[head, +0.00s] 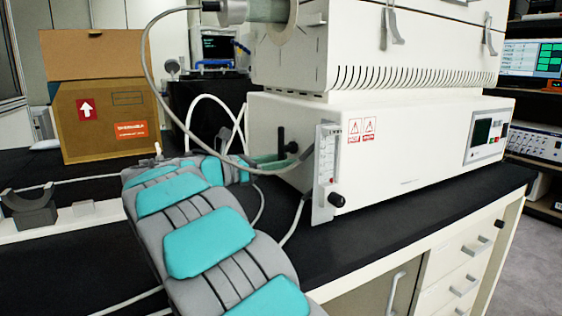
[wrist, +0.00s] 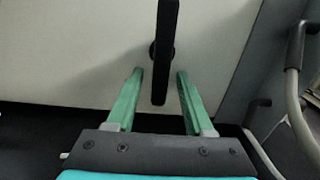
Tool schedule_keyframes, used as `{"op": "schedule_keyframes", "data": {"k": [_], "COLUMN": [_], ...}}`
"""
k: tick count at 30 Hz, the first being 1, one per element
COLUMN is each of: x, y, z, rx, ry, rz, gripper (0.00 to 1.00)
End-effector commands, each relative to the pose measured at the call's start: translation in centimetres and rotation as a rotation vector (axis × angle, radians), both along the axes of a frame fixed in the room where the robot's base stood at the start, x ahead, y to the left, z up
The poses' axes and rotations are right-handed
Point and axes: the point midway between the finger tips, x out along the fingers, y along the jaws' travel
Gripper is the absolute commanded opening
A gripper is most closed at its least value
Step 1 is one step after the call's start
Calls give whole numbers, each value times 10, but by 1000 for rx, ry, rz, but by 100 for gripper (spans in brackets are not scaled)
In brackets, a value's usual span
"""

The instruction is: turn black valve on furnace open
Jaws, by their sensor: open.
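The black valve handle (head: 281,139) is on the left side of the white furnace and stands upright. In the wrist view the valve handle (wrist: 166,45) is a long black bar running up and down, with its round pivot behind it. My gripper (wrist: 160,72) is open, with one green finger to each side of the bar's lower part. Gaps show between the bar and both fingers, and nothing is held. In the head view my gripper (head: 270,161) is beside the furnace's left side, small and partly hidden.
The furnace (head: 410,150) stands on a black bench. A flow meter (head: 326,165) with a black knob (head: 336,200) is on its front corner. Hoses (head: 300,215) hang near my arm. A cardboard box (head: 105,115) stands back left.

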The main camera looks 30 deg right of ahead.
Motion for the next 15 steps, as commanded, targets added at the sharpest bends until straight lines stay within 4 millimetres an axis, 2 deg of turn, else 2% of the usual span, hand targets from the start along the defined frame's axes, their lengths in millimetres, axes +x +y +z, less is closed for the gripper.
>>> {"op": "schedule_keyframes", "data": {"k": [4, 15], "x": [0, 0], "y": [0, 0], "z": [0, 0], "rx": [0, 0], "ry": [0, 0], "rz": [0, 0], "gripper": [51, 10]}}
